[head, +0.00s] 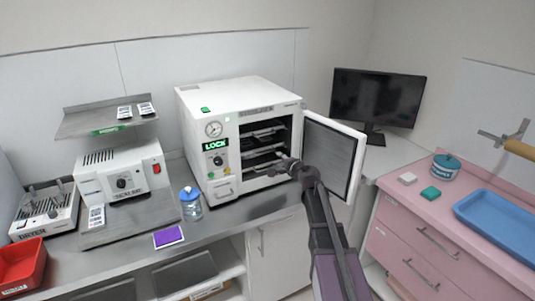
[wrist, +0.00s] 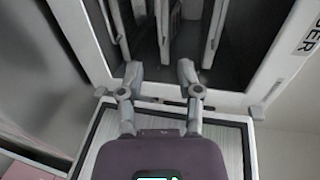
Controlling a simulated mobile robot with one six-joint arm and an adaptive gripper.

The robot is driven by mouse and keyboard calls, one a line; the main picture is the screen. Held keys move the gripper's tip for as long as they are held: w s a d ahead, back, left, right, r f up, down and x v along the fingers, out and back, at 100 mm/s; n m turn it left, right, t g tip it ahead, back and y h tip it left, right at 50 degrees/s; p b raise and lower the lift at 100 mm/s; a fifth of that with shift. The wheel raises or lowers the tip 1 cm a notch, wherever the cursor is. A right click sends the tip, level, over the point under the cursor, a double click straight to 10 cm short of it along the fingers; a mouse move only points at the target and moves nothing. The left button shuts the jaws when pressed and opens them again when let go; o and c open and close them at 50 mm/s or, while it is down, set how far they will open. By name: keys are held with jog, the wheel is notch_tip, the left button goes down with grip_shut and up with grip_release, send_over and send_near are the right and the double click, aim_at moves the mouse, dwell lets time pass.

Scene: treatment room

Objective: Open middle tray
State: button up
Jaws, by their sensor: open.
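A white sterilizer (head: 245,108) stands on the counter with its door (head: 333,155) swung open to the right. Metal trays are stacked inside its dark chamber; the middle tray (head: 262,153) lies between an upper tray (head: 262,133) and a lower one partly hidden by my gripper. My gripper (head: 283,164) is at the chamber mouth, in front of the trays. In the wrist view the trays look like upright strips. There my gripper (wrist: 160,73) has its fingers spread, with the middle tray (wrist: 163,30) lined up in the gap. Contact with the tray cannot be told.
The open door stands close to the right of my arm. A jar with a blue lid (head: 190,204) and a purple pad (head: 169,237) are on the counter at left. A monitor (head: 377,98) is behind the door. A pink cabinet (head: 430,238) with a blue tray (head: 500,222) is at right.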

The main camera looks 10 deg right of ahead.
jog(key=b+x, duration=0.2)
jog(key=x, duration=1)
jog(key=shift+w, duration=0.15)
grip_shut()
